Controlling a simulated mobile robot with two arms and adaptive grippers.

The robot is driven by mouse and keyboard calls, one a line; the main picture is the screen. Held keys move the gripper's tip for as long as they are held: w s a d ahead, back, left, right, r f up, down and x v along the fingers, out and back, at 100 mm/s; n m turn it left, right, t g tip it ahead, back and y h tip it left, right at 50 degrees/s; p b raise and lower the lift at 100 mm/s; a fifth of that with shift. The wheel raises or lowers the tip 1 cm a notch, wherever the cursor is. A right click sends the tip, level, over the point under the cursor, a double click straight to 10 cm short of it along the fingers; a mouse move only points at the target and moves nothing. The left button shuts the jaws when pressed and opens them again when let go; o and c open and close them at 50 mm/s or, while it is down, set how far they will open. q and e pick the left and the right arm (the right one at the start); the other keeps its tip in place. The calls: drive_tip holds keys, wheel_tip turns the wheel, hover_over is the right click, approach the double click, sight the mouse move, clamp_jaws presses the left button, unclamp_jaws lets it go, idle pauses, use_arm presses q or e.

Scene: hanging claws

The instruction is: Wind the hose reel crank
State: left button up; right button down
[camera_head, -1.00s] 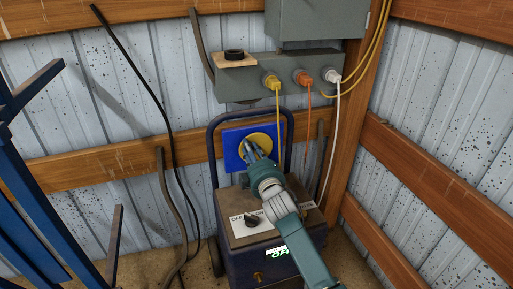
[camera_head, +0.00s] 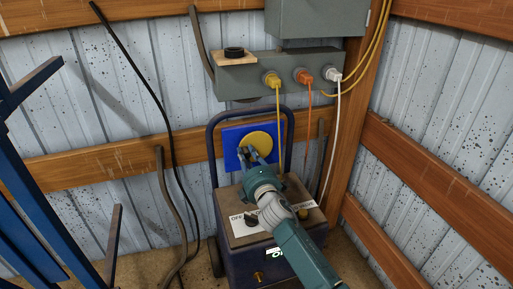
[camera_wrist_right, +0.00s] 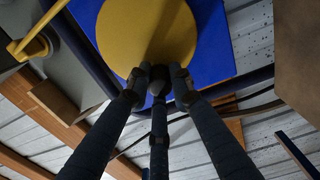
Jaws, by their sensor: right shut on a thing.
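The hose reel shows as a round yellow disc (camera_head: 264,140) on a blue square plate (camera_head: 231,136), set between the dark tube uprights of a cart. My right gripper (camera_head: 249,154) reaches the lower left part of the disc. In the right wrist view its fingers (camera_wrist_right: 158,80) are shut around a small dark crank handle (camera_wrist_right: 158,72) in front of the yellow disc (camera_wrist_right: 145,30). The fingers hide most of the handle. My left gripper is not in view.
Below the reel stands a dark blue box (camera_head: 240,262) with a black knob (camera_head: 252,219). Above is a grey outlet box (camera_head: 235,85) with yellow, orange and white plugs. A blue metal frame (camera_head: 40,215) stands at left. Wooden rails cross the walls.

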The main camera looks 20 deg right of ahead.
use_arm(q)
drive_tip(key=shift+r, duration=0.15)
use_arm(e)
drive_tip(key=shift+f+n, duration=0.3)
drive_tip(key=shift+f, duration=0.1)
drive_tip(key=shift+f+n, duration=0.25)
drive_tip(key=shift+n, duration=0.25)
drive_tip(key=shift+f+n, duration=0.25)
drive_tip(key=shift+n, duration=0.35)
use_arm(q)
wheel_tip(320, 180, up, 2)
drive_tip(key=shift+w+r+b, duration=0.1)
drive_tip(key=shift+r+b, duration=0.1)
drive_tip(key=shift+b, duration=0.1)
use_arm(e)
drive_tip(key=n, duration=0.2)
drive_tip(key=shift+d+f+n, duration=0.2)
drive_tip(key=shift+f+n, duration=0.1)
drive_tip(key=shift+f, duration=0.1)
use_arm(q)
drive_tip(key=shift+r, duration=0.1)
use_arm(e)
drive_tip(key=n, duration=0.2)
drive_tip(key=d+f+n, duration=0.1)
drive_tip(key=n, duration=0.1)
drive_tip(key=shift+f+n, duration=0.2)
drive_tip(key=shift+n, duration=0.2)
